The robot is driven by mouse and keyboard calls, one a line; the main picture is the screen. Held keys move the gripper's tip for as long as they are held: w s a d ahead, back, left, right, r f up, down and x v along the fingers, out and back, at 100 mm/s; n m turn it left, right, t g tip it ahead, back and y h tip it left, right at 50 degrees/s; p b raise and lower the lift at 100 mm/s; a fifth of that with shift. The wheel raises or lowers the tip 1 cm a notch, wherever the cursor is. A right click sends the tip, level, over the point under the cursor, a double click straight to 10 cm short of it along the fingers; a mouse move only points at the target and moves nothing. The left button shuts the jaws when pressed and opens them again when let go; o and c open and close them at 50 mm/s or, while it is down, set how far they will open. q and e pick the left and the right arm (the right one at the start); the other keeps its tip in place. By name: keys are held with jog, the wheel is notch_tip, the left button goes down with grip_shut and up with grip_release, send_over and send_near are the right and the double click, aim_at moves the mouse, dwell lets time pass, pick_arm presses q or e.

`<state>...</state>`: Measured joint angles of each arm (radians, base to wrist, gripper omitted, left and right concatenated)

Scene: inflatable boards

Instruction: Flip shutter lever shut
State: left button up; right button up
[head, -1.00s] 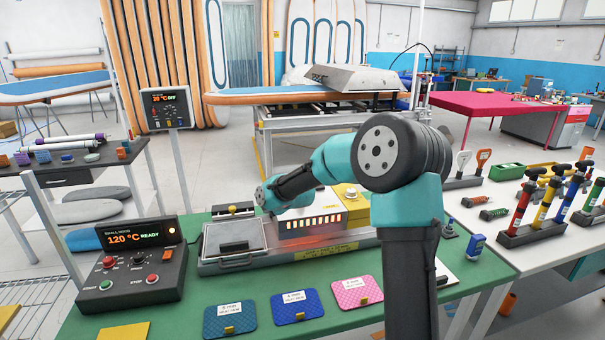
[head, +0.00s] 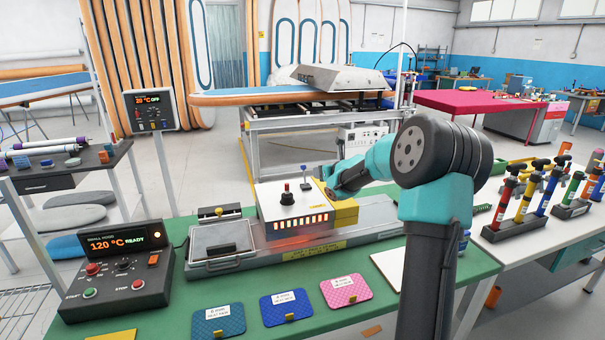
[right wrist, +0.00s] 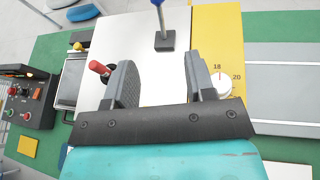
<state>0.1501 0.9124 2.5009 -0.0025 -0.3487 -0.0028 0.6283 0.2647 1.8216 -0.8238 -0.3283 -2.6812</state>
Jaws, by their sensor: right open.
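The white-topped heater box (head: 268,200), its front slots glowing orange, sits on the grey rail unit on the green bench. On its top are a red-tipped knob on a dark round base (head: 286,196) and a small upright blue-handled lever on a dark square base (head: 304,176). Both also show in the right wrist view, the red one (right wrist: 98,67) left and the blue-handled one (right wrist: 160,22) farther off. I cannot tell which is the shutter lever. My right gripper (right wrist: 163,85) is open and empty above the box top, near its right side. My left gripper is out of view.
A yellow block (head: 345,213) with a white numbered dial (right wrist: 205,87) adjoins the box's right side. A grey hinged tray (head: 222,240) lies left. A control box (head: 118,272) reads 120 °C READY. Blue and pink pads (head: 346,290) lie in front.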

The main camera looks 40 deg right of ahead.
aim_at(304, 172)
jog(key=x, duration=1.7)
jog(key=shift+w+f, duration=0.15)
grip_shut()
dwell(0.3)
